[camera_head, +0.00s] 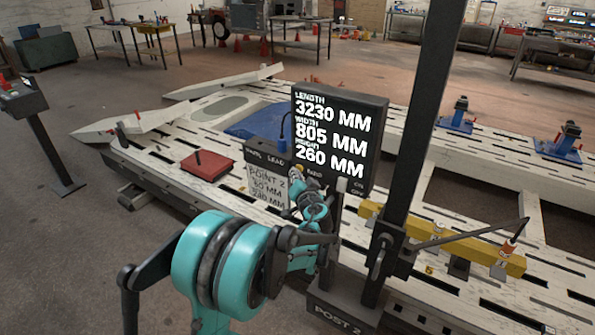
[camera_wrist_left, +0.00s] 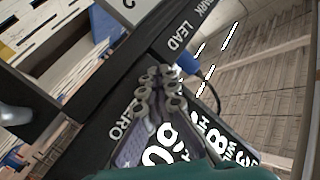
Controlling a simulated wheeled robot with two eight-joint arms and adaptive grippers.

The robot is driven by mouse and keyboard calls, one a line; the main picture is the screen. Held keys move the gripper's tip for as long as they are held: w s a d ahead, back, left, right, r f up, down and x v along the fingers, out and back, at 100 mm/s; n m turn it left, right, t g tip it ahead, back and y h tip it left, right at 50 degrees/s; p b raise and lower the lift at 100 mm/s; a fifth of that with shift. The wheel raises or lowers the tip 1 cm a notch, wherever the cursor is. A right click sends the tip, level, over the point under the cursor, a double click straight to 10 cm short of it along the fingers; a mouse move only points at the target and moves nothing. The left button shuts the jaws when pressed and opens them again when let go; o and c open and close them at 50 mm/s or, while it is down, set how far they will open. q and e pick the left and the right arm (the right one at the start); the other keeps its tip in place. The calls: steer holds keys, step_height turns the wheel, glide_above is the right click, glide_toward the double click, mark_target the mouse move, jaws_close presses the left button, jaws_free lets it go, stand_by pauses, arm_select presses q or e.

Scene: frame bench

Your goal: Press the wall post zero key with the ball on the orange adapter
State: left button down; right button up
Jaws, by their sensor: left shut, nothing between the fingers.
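The black wall post display (camera_head: 338,135) shows length, width and height, with a row of keys along its lower edge. A small yellow key (camera_head: 299,169) sits beside the zero lettering; the lettering also shows in the left wrist view (camera_wrist_left: 121,124), where my fingers cover the key area. My left gripper (camera_head: 302,188) is shut and empty, close in front of this key row; contact cannot be told. Its fingertips also show in the left wrist view (camera_wrist_left: 159,76). A small orange adapter (camera_head: 508,247) stands on the yellow bar at right; its ball is too small to make out. My right gripper is out of view.
A dark upright post (camera_head: 412,130) with a slanting arm stands right of my left gripper. The yellow bar (camera_head: 450,244) crosses the bench at right.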

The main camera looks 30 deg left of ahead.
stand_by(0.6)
arm_select(q)
steer(key=shift+s, duration=0.85)
steer(key=s, duration=0.5)
steer(key=shift+a, duration=0.25)
steer(key=shift+s, duration=0.1)
stand_by(0.4)
steer(key=s+d+f+g+h, duration=0.2)
steer(key=s+d+h, duration=0.3)
steer(key=s+d, duration=0.5)
steer(key=s+d+f+g+h, duration=0.3)
steer(key=s+d, duration=0.7)
steer(key=s, duration=0.6)
steer(key=f+h, duration=0.1)
steer(key=h, duration=0.1)
steer(key=shift+s+d+f+m+h, duration=0.2)
steer(key=shift+d+f+m+h, duration=0.2)
